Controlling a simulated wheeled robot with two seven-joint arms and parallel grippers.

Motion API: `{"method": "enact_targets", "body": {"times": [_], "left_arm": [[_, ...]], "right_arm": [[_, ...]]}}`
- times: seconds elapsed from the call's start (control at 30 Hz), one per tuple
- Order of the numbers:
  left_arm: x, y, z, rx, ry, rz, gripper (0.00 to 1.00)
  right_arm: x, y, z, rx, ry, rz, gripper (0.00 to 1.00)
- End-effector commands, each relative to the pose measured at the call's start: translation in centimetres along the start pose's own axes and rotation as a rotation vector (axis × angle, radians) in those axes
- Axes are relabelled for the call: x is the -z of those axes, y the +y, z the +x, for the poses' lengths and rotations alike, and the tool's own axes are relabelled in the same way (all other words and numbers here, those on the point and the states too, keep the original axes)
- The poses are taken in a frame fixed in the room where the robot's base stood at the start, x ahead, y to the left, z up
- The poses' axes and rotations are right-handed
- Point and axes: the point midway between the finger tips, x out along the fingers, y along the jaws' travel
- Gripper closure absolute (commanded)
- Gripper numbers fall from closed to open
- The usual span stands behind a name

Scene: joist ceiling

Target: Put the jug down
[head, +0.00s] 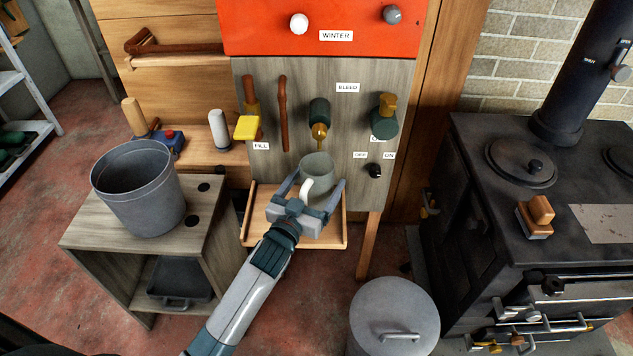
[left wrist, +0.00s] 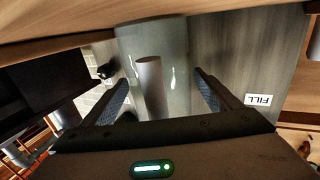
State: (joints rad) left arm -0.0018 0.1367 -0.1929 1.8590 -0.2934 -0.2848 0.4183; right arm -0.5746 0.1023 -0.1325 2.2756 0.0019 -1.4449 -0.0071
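The jug (head: 318,168) is grey-green with a pale handle and looks upright under the brass bleed tap (head: 320,132). Its base appears to rest on the wooden shelf (head: 328,236); my gripper partly hides the contact in the head view. My left gripper (head: 314,182) is open, with one finger on each side of the handle. In the left wrist view, which is upside down, the handle stands between the fingers (left wrist: 160,80) with a gap on both sides, and the jug's body (left wrist: 178,45) is behind it. My right gripper is not in view.
A grey bucket (head: 140,190) stands on the bench (head: 85,228) at left. A lidded metal bin (head: 394,310) is on the floor in front. A black stove (head: 470,150) stands at right.

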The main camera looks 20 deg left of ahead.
Motion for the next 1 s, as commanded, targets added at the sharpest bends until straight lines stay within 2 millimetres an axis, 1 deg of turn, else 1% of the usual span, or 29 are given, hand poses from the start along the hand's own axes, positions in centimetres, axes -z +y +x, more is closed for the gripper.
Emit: {"method": "enact_targets", "body": {"times": [0.23,0.37,0.57,0.9,1.0], "left_arm": [[0.4,0.0,0.0,0.0,0.001,0.001,0.16],[0.2,0.0,-1.0,0.0,0.0,0.0,0.16],[0.2,0.0,-3.7,0.0,-0.001,0.0,0.16],[0.3,0.0,-9.5,0.0,0.0,0.001,0.16],[0.2,0.0,-10.7,0.0,-0.001,0.0,0.16]], "right_arm": [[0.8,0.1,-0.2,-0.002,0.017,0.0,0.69],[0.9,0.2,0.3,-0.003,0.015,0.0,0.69],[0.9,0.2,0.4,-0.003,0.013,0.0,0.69],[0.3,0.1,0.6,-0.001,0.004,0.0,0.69],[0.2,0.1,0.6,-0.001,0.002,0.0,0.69]]}}
